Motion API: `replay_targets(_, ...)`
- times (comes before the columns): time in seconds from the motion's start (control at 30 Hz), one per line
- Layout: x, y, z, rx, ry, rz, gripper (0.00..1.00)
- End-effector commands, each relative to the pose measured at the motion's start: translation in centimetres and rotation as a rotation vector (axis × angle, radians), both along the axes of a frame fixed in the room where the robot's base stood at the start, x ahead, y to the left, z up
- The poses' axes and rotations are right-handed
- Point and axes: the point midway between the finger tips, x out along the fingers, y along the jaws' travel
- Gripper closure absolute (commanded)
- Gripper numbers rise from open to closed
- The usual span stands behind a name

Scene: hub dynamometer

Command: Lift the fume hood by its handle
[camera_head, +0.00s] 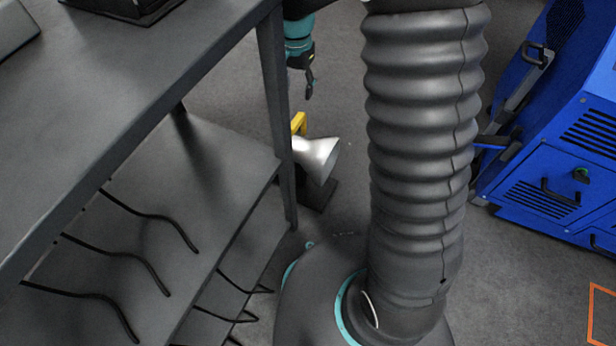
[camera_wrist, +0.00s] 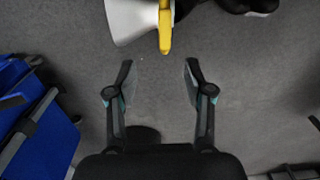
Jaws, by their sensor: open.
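The fume hood (camera_head: 318,157) is a silver-white cone near the floor, beside the dark table leg, which hides part of it. Its yellow handle (camera_head: 299,122) stands up at its upper left. In the wrist view, the hood (camera_wrist: 126,20) and the handle (camera_wrist: 165,30) are at the top edge, partly cut off. My gripper (camera_head: 307,82) hangs above the handle in the head view, apart from it. In the wrist view, my gripper (camera_wrist: 158,78) is open and empty, and the yellow handle lies beyond the fingertips, roughly in line with the gap between them.
A dark grey table (camera_head: 130,110) with a lower shelf (camera_head: 150,175) fills the left, its leg (camera_head: 276,110) close to my gripper and the hood. A blue machine (camera_head: 550,180) stands at the right. Grey floor (camera_head: 235,90) is open behind.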

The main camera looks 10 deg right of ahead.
Motion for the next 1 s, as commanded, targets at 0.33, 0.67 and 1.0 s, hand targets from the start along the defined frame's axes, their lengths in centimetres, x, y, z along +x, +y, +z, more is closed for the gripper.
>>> replay_targets(0.33,0.4,0.4,-4.7,-0.003,0.015,-0.021,0.48)
replay_targets(0.67,0.5,0.4,-9.2,-0.003,0.012,-0.02,0.48)
replay_targets(1.0,0.5,0.6,-11.5,-0.003,0.012,-0.02,0.48)
